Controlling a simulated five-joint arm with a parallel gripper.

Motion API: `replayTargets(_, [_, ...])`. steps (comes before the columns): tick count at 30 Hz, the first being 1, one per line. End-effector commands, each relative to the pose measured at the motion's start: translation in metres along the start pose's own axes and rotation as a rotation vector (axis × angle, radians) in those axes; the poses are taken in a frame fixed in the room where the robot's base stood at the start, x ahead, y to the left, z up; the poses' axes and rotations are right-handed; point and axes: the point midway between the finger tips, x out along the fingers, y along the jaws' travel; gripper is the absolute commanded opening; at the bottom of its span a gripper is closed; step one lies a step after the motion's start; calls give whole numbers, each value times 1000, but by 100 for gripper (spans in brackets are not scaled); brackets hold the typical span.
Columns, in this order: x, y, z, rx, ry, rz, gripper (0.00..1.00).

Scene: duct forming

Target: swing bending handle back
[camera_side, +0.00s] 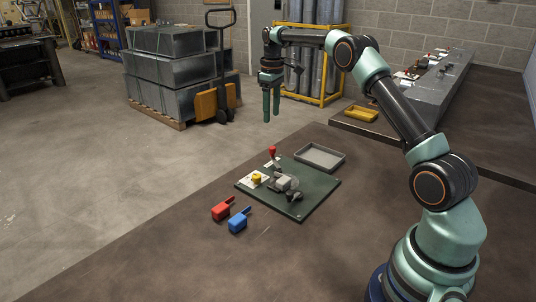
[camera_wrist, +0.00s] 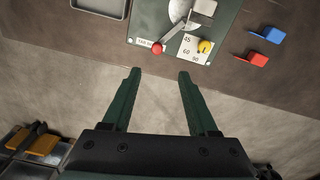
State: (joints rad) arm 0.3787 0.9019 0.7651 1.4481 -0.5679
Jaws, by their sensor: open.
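The bending handle is a grey lever with a red knob (camera_side: 272,150) at its end. It stands at the back-left edge of a dark green board (camera_side: 315,196) on the bench. In the wrist view the lever (camera_wrist: 175,33) runs from a grey round part down-left to the red knob (camera_wrist: 157,47), next to a white label. A yellow knob (camera_wrist: 205,46) sits on a white card marked 45, 60 and 90. My gripper (camera_side: 271,118) hangs above and behind the board, fingers pointing down, open and empty. In the wrist view its fingers (camera_wrist: 157,73) are apart, short of the red knob.
A red block (camera_side: 222,209) and a blue block (camera_side: 238,222) with tabs lie left of the board. A grey tray (camera_side: 320,157) lies behind it. The bench's front-right area is clear. A pallet jack (camera_side: 222,100) stands on the floor beyond.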

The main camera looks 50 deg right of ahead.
Motion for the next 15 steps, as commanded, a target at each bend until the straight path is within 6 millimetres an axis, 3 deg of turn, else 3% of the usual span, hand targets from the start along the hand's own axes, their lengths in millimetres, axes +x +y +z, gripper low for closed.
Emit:
replayTargets(8, [25,3,1,-2,-6,-4,59])
replayTargets(15, [72,4,2,-2,-7,-4,59])
